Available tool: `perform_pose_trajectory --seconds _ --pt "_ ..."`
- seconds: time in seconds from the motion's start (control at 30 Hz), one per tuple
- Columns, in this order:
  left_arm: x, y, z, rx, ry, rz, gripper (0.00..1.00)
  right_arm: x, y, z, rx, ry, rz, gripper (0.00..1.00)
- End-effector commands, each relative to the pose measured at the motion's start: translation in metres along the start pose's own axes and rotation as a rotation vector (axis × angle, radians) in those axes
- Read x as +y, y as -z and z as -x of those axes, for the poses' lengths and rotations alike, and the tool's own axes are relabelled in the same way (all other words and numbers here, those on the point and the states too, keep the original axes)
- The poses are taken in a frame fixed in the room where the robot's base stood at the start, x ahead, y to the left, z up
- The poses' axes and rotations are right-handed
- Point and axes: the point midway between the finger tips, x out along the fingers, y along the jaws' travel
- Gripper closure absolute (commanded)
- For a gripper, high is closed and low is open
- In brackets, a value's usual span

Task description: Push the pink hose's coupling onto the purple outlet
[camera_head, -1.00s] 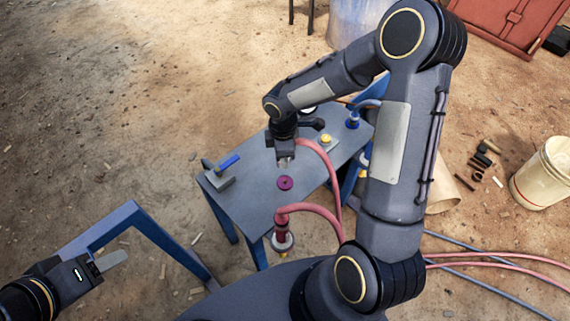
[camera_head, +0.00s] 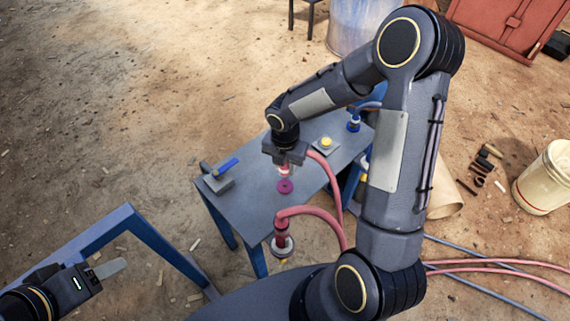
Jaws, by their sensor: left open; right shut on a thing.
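The purple outlet (camera_head: 285,187) is a small round disc on the grey table top. My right gripper (camera_head: 284,168) is shut on the pink hose's coupling (camera_head: 284,171), just above or at the outlet's far side. I cannot tell whether they touch. The gripper hides the coupling's upper part. The pink hose (camera_head: 328,174) leaves the gripper to the right and bends down over the table's right edge. My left gripper (camera_head: 107,269) is open and empty at the lower left, well away from the outlet.
A second pink hose end (camera_head: 281,240) stands at the table's near edge. A blue-handled valve (camera_head: 224,170), a yellow button (camera_head: 326,142) and a blue fitting (camera_head: 353,123) are on the grey table (camera_head: 245,207). A blue frame (camera_head: 150,226) stands at lower left.

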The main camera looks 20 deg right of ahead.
Motion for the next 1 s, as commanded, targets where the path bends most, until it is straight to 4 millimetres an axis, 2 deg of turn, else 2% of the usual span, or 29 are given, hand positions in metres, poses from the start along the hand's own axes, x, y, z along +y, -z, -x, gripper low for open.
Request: perform_pose_trajectory --seconds 0.27,0.7,1.0 --pt "-0.005 -0.006 -0.011 0.000 0.000 0.000 0.48 0.000 0.000 -0.015 0.000 0.000 -0.001 0.92" --pt "-0.018 -0.020 -0.040 0.000 0.000 0.000 0.48 0.000 0.000 -0.054 0.000 0.000 -0.001 0.92" --pt "-0.019 -0.021 -0.042 0.000 0.000 0.000 0.48 0.000 0.000 -0.058 0.000 0.000 -0.001 0.92"
